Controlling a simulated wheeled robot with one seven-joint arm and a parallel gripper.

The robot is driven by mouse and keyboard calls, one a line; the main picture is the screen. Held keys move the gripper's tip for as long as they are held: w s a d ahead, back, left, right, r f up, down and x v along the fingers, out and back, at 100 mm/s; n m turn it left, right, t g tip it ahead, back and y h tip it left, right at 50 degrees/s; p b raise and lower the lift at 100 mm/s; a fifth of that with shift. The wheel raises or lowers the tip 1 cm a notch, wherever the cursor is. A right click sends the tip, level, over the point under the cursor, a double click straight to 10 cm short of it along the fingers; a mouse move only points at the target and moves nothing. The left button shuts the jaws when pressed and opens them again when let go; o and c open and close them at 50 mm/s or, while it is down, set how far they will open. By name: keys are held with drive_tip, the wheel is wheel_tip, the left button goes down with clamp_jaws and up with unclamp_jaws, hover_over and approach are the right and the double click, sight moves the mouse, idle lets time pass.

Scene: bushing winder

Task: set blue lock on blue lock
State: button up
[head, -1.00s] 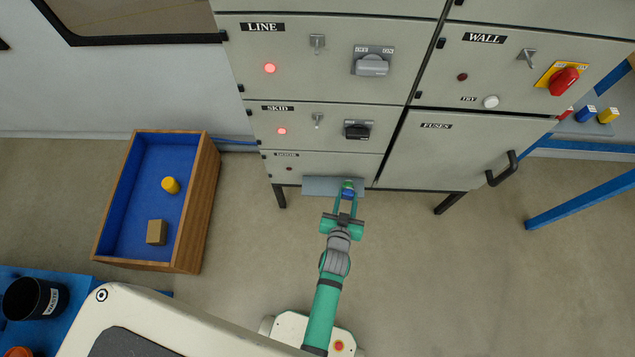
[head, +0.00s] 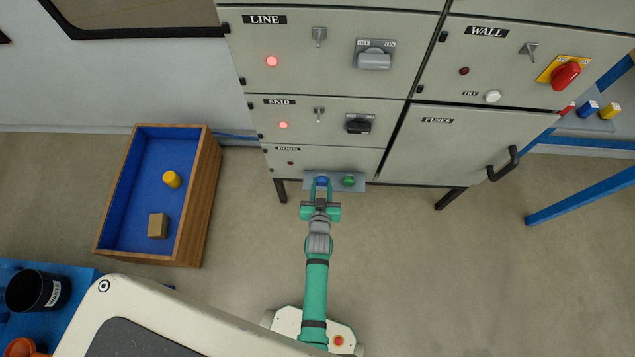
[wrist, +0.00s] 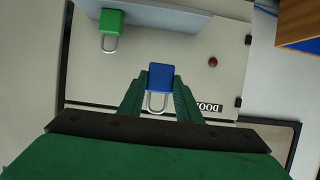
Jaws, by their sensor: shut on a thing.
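My gripper (head: 321,184) is shut on a blue padlock (wrist: 160,77), whose body sits between the fingertips with its metal shackle towards the wrist camera. In the head view the blue padlock (head: 322,181) shows between the fingers, at the left half of a grey-blue ledge (head: 358,175) below the DOOR panel. I cannot tell whether it touches the ledge. No second blue lock shows; anything behind the held one is hidden. A green padlock (head: 348,180) is at the right half of the ledge, and also shows in the wrist view (wrist: 111,22), apart from my gripper.
The grey cabinet (head: 340,160) stands right behind the ledge, with switches and lit red lamps above. A wooden, blue-lined box (head: 209,190) holding a yellow cylinder (head: 172,179) and a brown block (head: 158,226) is on the floor at left.

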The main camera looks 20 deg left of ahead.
sight(318, 180)
drive_tip(key=w+a+f, duration=0.1)
drive_tip(key=f, duration=0.1)
drive_tip(key=w+a+f, duration=0.1)
drive_tip(key=f, duration=0.1)
drive_tip(key=w+a+f, duration=0.1)
drive_tip(key=w, duration=0.1)
drive_tip(key=shift+f, duration=0.4)
drive_tip(key=shift+w+f, duration=0.1)
drive_tip(key=shift+f, duration=1.5)
drive_tip(key=shift+f, duration=0.1)
drive_tip(key=o, duration=1.1)
